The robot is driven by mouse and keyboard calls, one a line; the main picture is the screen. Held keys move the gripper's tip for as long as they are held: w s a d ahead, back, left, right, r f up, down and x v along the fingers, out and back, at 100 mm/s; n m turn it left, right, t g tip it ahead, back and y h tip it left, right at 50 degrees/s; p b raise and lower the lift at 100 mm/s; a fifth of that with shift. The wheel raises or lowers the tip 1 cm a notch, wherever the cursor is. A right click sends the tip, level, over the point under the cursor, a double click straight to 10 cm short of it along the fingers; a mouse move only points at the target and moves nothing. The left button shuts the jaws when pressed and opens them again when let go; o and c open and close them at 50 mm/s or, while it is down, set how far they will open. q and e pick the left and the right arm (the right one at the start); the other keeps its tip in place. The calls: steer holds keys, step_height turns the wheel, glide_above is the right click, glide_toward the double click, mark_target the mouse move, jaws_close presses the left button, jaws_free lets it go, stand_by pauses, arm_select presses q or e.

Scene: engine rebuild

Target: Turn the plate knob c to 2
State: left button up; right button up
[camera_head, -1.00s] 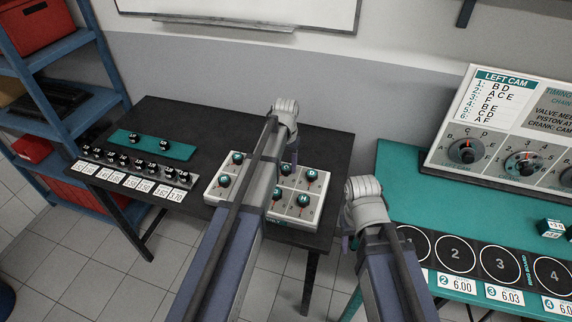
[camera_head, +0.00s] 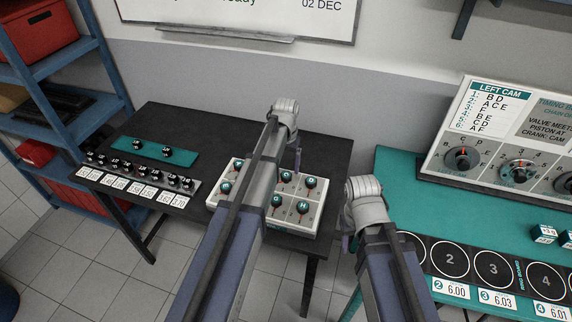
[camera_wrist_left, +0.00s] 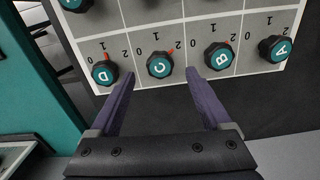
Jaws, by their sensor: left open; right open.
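In the left wrist view, knob C (camera_wrist_left: 160,65) is a round teal-faced black knob. Its red pointer leans up and right, toward the 2 side of its scale. My left gripper (camera_wrist_left: 160,82) is open and empty, its two dark fingers spread just short of knob C, one tip toward either side. Contact is not visible. In the head view, the white knob plate (camera_head: 313,218) lies on the dark table, partly hidden by my left arm. My left gripper (camera_head: 297,158) is over its far side. My right gripper (camera_head: 346,243) is mostly hidden behind its own wrist, off the plate's right.
Knob D (camera_wrist_left: 103,73) and knob B (camera_wrist_left: 218,56) flank knob C closely. The dark table (camera_head: 225,130) is clear behind the plate. A teal bench (camera_head: 400,180) stands right.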

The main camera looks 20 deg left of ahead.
mark_target(286, 175)
arm_select(q)
step_height(286, 175, up, 4)
steer(key=p, duration=0.3)
arm_select(e)
step_height(286, 175, up, 4)
arm_select(q)
steer(key=shift+m+y, duration=0.3)
steer(key=shift+m, duration=0.3)
steer(key=s+d+b, duration=0.1)
steer(key=s+d, duration=0.1)
steer(key=s, duration=0.2)
steer(key=s+d+f, duration=0.1)
steer(key=s+d, duration=0.2)
steer(key=s, duration=0.1)
steer(key=s+d+f+b, duration=0.1)
steer(key=s+d, duration=0.2)
steer(key=s, duration=0.1)
steer(key=shift+d+f+b, duration=0.25)
steer(key=shift+b, duration=0.05)
steer(key=s+d+f+m+b, duration=0.1)
steer(key=s+d, duration=0.4)
steer(key=s, duration=0.7)
steer(key=shift+f+y+b, duration=0.3)
steer(key=shift+f+b, duration=0.05)
steer(key=shift+b, duration=0.05)
arm_select(e)
step_height(286, 175, down, 4)
steer(key=shift+f, duration=0.2)
arm_select(q)
steer(key=shift+a, duration=0.1)
